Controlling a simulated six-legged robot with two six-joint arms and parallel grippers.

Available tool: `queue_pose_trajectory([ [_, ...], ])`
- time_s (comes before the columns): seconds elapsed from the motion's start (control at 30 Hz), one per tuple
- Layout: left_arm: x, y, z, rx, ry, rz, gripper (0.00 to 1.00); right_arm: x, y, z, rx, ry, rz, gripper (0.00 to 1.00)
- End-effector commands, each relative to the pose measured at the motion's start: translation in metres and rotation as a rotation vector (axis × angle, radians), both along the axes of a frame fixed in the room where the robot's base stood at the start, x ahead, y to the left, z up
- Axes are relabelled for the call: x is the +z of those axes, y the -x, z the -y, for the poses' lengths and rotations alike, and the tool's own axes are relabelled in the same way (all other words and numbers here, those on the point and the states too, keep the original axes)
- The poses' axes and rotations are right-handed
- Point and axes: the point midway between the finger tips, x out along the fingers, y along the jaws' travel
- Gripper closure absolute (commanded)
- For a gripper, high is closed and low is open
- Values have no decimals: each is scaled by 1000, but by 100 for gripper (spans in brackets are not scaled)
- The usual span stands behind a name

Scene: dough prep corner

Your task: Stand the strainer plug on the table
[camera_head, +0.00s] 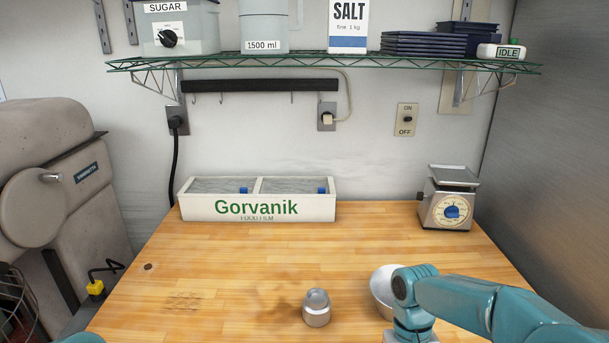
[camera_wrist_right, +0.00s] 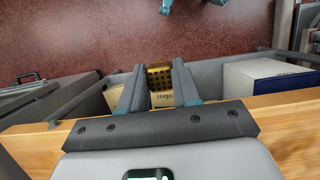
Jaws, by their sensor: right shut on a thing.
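My right gripper (camera_wrist_right: 158,68) shows in the wrist view, its two dark fingers on either side of a brass-yellow piece with dark holes (camera_wrist_right: 160,78), which looks like the strainer plug. It is shut on this piece, beyond the wooden table edge. The plug's lower end is hidden or blends with a cream surface behind. In the head view my right arm comes in from the right and its gripper is out of frame. The wooden table (camera_head: 230,265) is mostly bare.
A grey metal cylinder with a rounded top (camera_head: 316,309) stands at the table's front middle. A white bowl (camera_head: 381,289) is partly behind my right arm. A Gorvanik film box (camera_head: 258,208) and a scale (camera_head: 447,199) stand at the back.

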Motion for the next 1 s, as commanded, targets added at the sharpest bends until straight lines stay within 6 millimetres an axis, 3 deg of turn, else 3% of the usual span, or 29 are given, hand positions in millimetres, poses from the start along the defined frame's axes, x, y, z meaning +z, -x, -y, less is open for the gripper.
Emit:
queue_pose_trajectory([
  [0.5, 40, 0, 0, 2, 0, -1, 0, 49, 0, 0, 2, 0, 1, 100],
  [1.0, 39, 0, 0, 2, -1, -1, 0, 49, 0, 0, 2, 0, 1, 100],
])
